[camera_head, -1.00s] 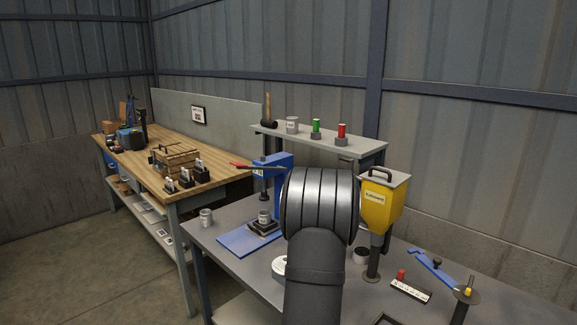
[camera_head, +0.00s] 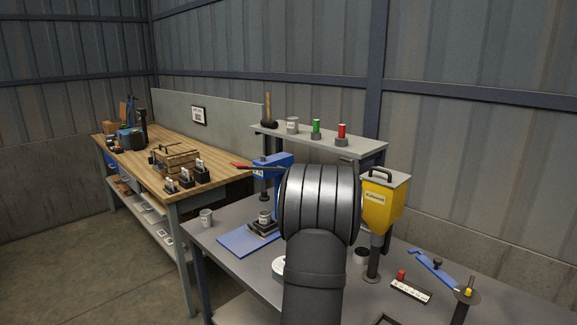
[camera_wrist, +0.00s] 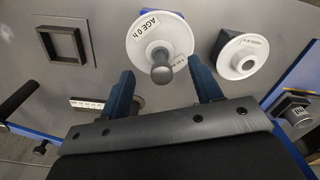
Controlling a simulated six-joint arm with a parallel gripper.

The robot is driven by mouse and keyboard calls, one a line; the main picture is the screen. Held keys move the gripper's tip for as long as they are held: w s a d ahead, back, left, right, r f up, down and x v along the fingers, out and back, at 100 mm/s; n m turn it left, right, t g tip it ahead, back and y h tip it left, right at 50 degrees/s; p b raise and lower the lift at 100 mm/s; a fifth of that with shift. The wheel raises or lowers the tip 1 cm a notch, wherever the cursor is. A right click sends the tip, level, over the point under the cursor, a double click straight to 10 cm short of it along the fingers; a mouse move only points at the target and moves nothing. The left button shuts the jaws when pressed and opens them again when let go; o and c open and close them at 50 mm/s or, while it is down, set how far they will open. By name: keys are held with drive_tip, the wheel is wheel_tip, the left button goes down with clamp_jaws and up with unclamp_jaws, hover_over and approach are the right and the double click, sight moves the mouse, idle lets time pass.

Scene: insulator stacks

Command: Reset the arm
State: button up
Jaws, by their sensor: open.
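My gripper (camera_wrist: 163,76) is open in the wrist view, its two dark blue fingers spread wide apart with nothing clamped between them. Beyond the fingertips is a white disc labelled "AGE 0 h" (camera_wrist: 154,42) with a grey knob facing me. A second white disc (camera_wrist: 242,56) with a dark base lies to its right, clear of the fingers. In the head view my dark arm stands in front of the grey bench (camera_head: 220,262) and hides the gripper. A white round piece (camera_head: 277,268) shows partly behind the arm.
A blue press (camera_head: 273,177) with a red lever stands left of my arm. A yellow hopper (camera_head: 380,207) stands close on the right. A raised shelf (camera_head: 357,151) is behind. A dark square frame (camera_wrist: 62,46) lies left of the discs.

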wheel_tip(320, 180, up, 7)
drive_tip(key=shift+r, duration=0.1)
wheel_tip(320, 180, down, 12)
drive_tip(key=shift+s+f, duration=0.1)
wheel_tip(320, 180, up, 5)
drive_tip(key=shift+d+r, duration=0.1)
drive_tip(key=shift+r, duration=0.05)
drive_tip(key=s+d+r, duration=0.7)
drive_tip(key=s+d, duration=0.1)
drive_tip(key=d, duration=0.1)
drive_tip(key=s+d+m, duration=0.9)
drive_tip(key=s+d, duration=0.4)
drive_tip(key=d, duration=0.2)
drive_tip(key=shift+d+f, duration=0.2)
drive_tip(key=shift+f, duration=0.05)
